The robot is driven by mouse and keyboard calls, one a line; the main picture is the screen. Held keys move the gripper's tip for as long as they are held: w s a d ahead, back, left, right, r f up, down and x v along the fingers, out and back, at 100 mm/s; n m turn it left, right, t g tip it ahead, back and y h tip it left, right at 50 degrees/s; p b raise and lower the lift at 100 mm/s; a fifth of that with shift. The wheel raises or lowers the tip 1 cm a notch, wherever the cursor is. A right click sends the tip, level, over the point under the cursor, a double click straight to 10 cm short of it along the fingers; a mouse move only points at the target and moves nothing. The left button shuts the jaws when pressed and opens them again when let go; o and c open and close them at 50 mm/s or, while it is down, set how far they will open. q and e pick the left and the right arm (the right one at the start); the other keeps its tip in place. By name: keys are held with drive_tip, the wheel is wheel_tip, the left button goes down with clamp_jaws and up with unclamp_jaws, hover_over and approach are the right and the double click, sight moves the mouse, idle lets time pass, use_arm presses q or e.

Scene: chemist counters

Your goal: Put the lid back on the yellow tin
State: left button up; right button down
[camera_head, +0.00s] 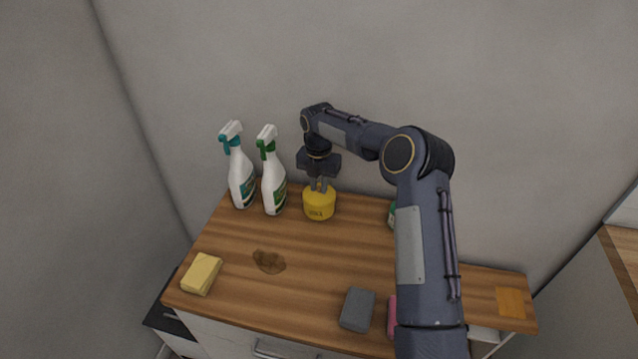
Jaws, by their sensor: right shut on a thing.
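The yellow tin (319,209) stands upright on the wooden counter near the wall, right of two spray bottles. My right gripper (319,187) points straight down over the top of the tin. Its fingers are shut on the small knob of the lid (319,192). The lid is yellow like the tin and sits at the tin's top; I cannot tell whether it is fully seated. My left gripper is not in view.
Two white spray bottles, one teal-topped (241,178) and one green-topped (273,180), stand close left of the tin. A yellow sponge (201,274), a brown stain (268,261), a grey sponge (357,309) and a pink item (392,316) lie nearer. A green item (392,215) is partly hidden by my arm.

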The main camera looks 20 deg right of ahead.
idle(0.4)
drive_tip(key=c, duration=0.8)
unclamp_jaws()
drive_tip(key=shift+o, duration=0.2)
drive_tip(key=shift+r+p, duration=2.1)
drive_tip(key=shift+r, duration=0.35)
drive_tip(key=shift+r+p, duration=0.65)
drive_tip(key=shift+r, duration=0.4)
drive_tip(key=shift+c, duration=0.5)
clamp_jaws()
